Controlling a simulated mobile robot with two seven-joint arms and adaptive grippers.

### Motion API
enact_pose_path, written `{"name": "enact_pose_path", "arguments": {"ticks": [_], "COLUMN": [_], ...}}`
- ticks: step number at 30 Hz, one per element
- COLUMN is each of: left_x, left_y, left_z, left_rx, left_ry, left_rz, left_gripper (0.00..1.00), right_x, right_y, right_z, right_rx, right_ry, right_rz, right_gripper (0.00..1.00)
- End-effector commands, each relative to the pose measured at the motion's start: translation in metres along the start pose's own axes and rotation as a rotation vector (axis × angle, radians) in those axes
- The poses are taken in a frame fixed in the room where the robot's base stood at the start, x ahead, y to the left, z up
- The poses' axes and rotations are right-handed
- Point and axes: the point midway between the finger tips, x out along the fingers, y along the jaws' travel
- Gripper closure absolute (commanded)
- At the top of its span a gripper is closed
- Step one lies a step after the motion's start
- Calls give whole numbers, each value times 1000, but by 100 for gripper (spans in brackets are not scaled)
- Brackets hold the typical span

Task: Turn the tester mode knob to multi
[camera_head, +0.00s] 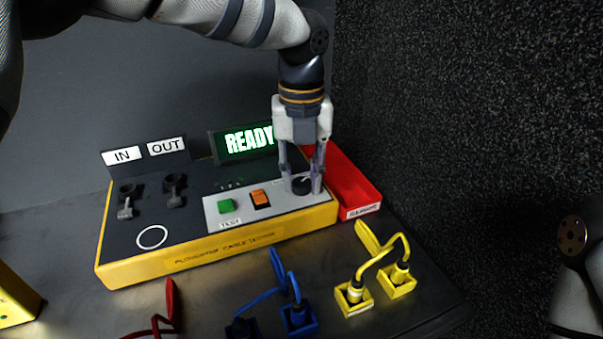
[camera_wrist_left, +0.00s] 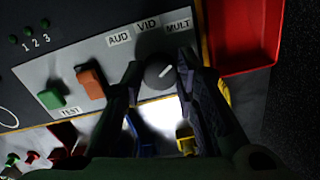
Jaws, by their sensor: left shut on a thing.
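The tester (camera_head: 190,259) is a yellow box with a dark top and a lit READY screen (camera_head: 248,139). Its dark round mode knob (camera_head: 301,186) is at the right end of the grey panel (camera_head: 231,211). My left gripper (camera_head: 303,182) points down and is shut on the knob, one finger on each side. In the left wrist view the knob (camera_wrist_left: 158,76) has a white pointer line aimed up and to the right, on the MULT side. The labels AUD (camera_wrist_left: 119,38), VID (camera_wrist_left: 147,25) and MULT (camera_wrist_left: 178,25) lie above it. My right gripper is out of view.
A green button (camera_head: 226,206) and an orange switch (camera_head: 260,198) sit left of the knob. A red tray (camera_head: 350,190) stands close on the right. Yellow plugs (camera_head: 354,297) and blue plugs (camera_head: 298,317) with cables lie in front. A dark speckled wall rises at the right.

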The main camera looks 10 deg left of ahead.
Motion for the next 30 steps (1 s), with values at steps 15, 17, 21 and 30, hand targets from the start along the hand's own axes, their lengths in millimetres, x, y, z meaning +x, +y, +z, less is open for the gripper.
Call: {"name": "enact_pose_path", "arguments": {"ticks": [15, 17, 21, 30], "left_x": [1, 1, 1, 1], "left_y": [0, 0, 0, 0], "left_z": [-1, -1, -1, 0], "left_rx": [72, 72, 72, 70], "left_ry": [3, 4, 4, 2], "left_rz": [2, 2, 2, 1], "left_gripper": [100, 100, 100, 52], "right_x": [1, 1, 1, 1], "right_y": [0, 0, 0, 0], "right_z": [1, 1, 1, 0], "right_rx": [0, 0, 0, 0], "right_ry": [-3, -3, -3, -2], "right_rz": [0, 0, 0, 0], "right_gripper": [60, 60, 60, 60]}}
